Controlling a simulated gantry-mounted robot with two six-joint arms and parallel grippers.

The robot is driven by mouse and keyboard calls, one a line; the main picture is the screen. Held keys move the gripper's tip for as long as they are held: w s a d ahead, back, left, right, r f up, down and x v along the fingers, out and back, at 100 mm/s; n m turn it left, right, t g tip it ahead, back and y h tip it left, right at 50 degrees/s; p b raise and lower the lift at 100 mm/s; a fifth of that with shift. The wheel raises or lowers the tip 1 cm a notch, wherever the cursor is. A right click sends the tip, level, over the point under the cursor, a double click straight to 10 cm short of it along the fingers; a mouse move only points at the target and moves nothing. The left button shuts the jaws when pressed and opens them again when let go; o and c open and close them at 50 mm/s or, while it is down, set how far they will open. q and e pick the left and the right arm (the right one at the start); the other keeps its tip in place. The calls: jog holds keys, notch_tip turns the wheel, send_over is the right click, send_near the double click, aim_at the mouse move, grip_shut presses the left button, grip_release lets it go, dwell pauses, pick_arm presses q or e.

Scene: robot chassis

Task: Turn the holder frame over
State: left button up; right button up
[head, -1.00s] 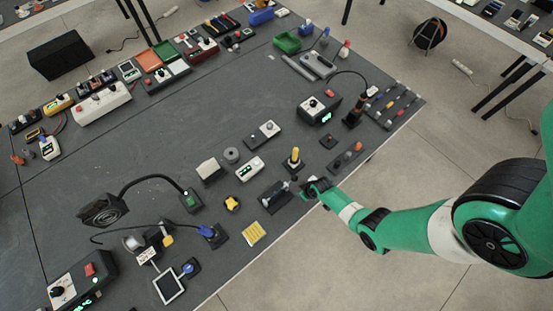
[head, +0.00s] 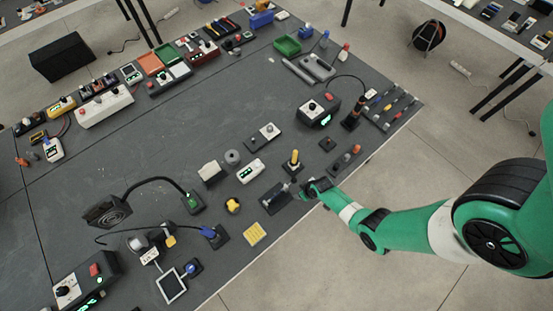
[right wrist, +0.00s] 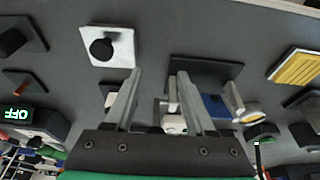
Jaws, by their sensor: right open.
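A dark flat panel between light grey uprights, seemingly the holder frame (head: 275,198), stands near the table's front edge in the head view. In the right wrist view the dark panel (right wrist: 207,72) lies just beyond and right of the fingers, with a blue part below it. My right gripper (head: 305,191) is beside its right end. In the right wrist view my right gripper (right wrist: 160,85) shows two grey fingers spread apart, with nothing clearly held between them. The right finger overlaps the near upright, and I cannot tell if they touch. My left gripper is not in view.
A yellow-handled stick (head: 293,162) stands just behind my right gripper, and a strip with red knobs (head: 345,160) lies to its right. A yellow pad (head: 254,234) lies to the left. The table's left middle is clear.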

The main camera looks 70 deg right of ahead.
notch_tip(320, 180, up, 4)
jog(key=p, duration=0.3)
jog(key=shift+r+p, duration=0.25)
jog(key=shift+p, duration=0.05)
